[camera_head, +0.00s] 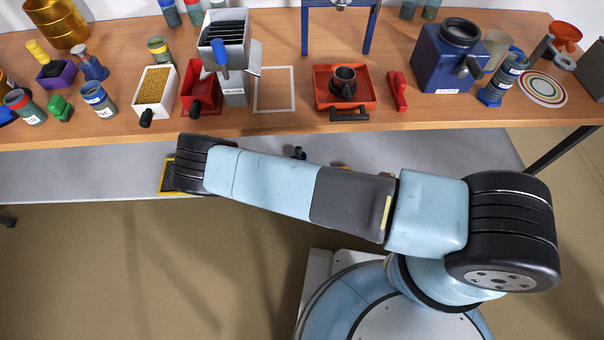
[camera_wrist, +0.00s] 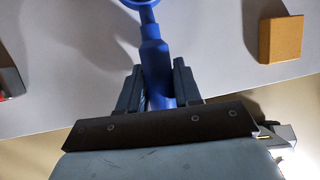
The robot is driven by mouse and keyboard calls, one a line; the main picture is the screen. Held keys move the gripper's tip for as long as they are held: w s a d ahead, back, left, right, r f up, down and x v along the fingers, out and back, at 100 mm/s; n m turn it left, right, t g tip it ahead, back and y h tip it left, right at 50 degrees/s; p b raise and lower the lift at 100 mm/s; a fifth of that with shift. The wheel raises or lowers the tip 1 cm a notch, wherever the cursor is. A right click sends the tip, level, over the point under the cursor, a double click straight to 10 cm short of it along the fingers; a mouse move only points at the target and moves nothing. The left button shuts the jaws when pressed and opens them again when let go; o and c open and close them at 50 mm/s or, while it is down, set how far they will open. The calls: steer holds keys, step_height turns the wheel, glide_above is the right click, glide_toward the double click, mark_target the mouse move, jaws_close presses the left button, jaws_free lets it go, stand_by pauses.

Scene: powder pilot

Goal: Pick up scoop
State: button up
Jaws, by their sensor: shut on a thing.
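The blue scoop (camera_wrist: 154,58) shows in the wrist view, with its handle running down between my fingers and its round end cut off by the top edge. My gripper (camera_wrist: 157,84) is shut on the handle, one dark finger on each side. Grey shelf surface lies behind the scoop; I cannot tell whether the scoop touches it. In the head view my gripper is hidden by my own arm, which reaches left below the table edge. A small dark blue piece (camera_head: 300,153) shows just above my arm; I cannot tell if it is the scoop.
The grey lower shelf (camera_head: 90,178) lies under the wooden table (camera_head: 270,122), whose loaded top overhangs it. An orange-yellow block (camera_wrist: 282,39) is right of the scoop. A yellow-edged item (camera_head: 165,177) is beside my arm's left end. A dark grey item (camera_wrist: 10,82) is at the wrist view's left edge.

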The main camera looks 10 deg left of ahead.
steer(key=shift+r, duration=0.4)
step_height(320, 180, up, 3)
steer(key=shift+s+a+f, duration=0.1)
steer(key=shift+s+f, duration=0.05)
steer(key=s+r, duration=0.9)
steer(key=s, duration=0.4)
steer(key=shift+s+a+r, duration=0.2)
steer(key=shift+s+a, duration=0.15)
steer(key=shift+a, duration=0.1)
steer(key=o, duration=0.5)
jaws_close()
